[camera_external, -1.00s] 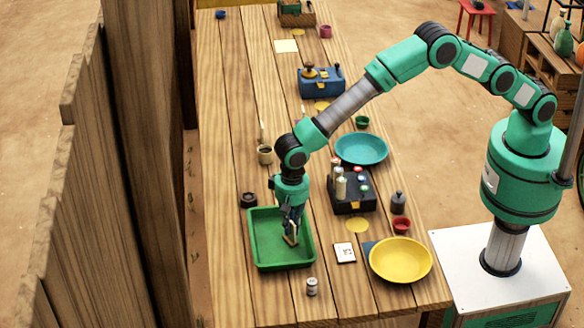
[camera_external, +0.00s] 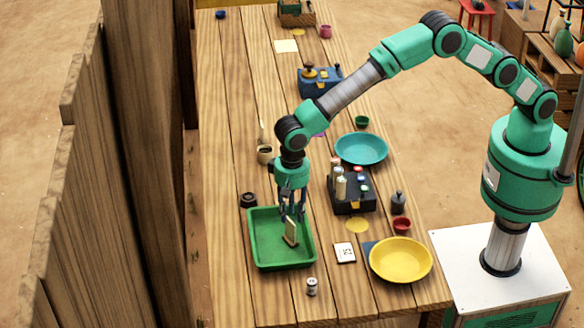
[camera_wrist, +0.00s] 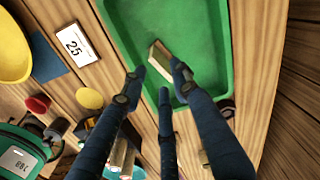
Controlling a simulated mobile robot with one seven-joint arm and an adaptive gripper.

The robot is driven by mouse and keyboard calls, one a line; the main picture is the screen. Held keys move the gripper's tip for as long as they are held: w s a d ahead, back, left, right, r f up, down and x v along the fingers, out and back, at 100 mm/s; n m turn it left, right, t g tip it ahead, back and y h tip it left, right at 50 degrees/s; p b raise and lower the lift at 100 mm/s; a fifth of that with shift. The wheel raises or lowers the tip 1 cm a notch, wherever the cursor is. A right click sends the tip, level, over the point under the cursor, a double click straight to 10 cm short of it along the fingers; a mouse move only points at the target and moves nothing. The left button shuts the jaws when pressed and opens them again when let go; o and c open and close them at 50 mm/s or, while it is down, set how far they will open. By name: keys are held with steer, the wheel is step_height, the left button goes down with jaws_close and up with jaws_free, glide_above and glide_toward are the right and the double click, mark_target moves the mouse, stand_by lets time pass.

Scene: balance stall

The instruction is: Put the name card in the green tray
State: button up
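The name card (camera_external: 291,232), a small cream and brown piece, stands tilted inside the green tray (camera_external: 263,262), near its right wall. The wrist view also shows the card (camera_wrist: 159,57) in the tray (camera_wrist: 222,30). My gripper (camera_external: 294,212) is just above the card, pointing down. In the wrist view its dark fingers (camera_wrist: 160,78) are spread, with the card just beyond their tips. The gripper looks open and empty. I cannot tell whether a fingertip still touches the card.
A white card marked 25 (camera_external: 345,252) lies right of the tray beside a yellow plate (camera_external: 400,260). A small jar (camera_external: 312,287) stands in front, and a dark pot (camera_external: 248,199) behind the tray. A black box with bottles (camera_external: 353,203) and a teal plate (camera_external: 361,148) are behind right.

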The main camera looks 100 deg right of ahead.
step_height(320, 180, up, 6)
steer(key=p, duration=0.1)
steer(key=shift+r, duration=0.15)
stand_by(0.6)
